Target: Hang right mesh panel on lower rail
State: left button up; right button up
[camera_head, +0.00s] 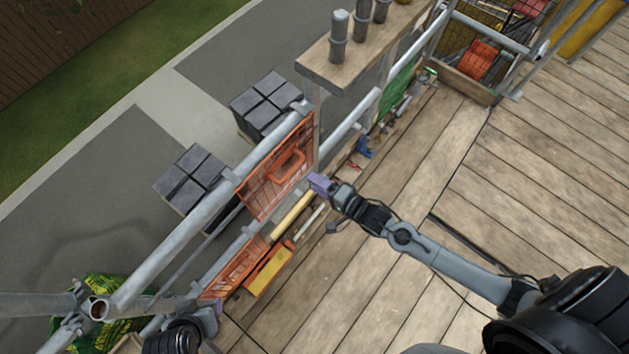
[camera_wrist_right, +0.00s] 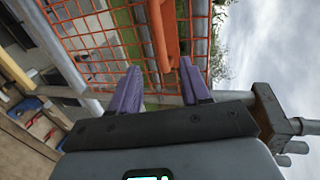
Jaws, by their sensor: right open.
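An orange mesh panel (camera_head: 260,192) with an orange handle (camera_head: 288,164) stands at the scaffold rails; its upper edge lies along the upper rail (camera_head: 212,205). Whether it is hooked there I cannot tell. My right gripper (camera_head: 318,184) is open beside the panel's right lower corner. In the right wrist view, its purple fingers (camera_wrist_right: 158,85) are apart, with the mesh panel (camera_wrist_right: 90,45) and its handle (camera_wrist_right: 164,32) beyond them and nothing clearly between them. A second orange mesh panel (camera_head: 232,272) sits lower left. My left gripper (camera_head: 209,317) is partly visible at the bottom left, its jaws unclear.
A wooden shelf (camera_head: 335,68) with metal cylinders stands above. A crate (camera_head: 465,84) is at the back. The plank deck (camera_head: 520,170) at right is mostly clear.

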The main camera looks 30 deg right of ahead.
aim_at(293, 171)
pick_arm(q)
jog(key=shift+a+f+b, duration=0.2)
jog(key=shift+f+b, duration=1.1)
jog(key=shift+f, duration=0.05)
jog(key=shift+a+f+b, duration=0.2)
jog(key=shift+f+b, duration=1.1)
pick_arm(e)
jog(key=shift+a+x, duration=0.15)
jog(key=shift+x, duration=2.4)
jog(key=shift+a+x, duration=0.15)
jog(key=shift+x, duration=2.45)
jog(key=shift+s, duration=0.15)
grip_shut()
pick_arm(q)
jog(key=shift+a+r, duration=0.1)
jog(key=shift+r, duration=0.1)
pick_arm(e)
jog(key=shift+r, duration=0.2)
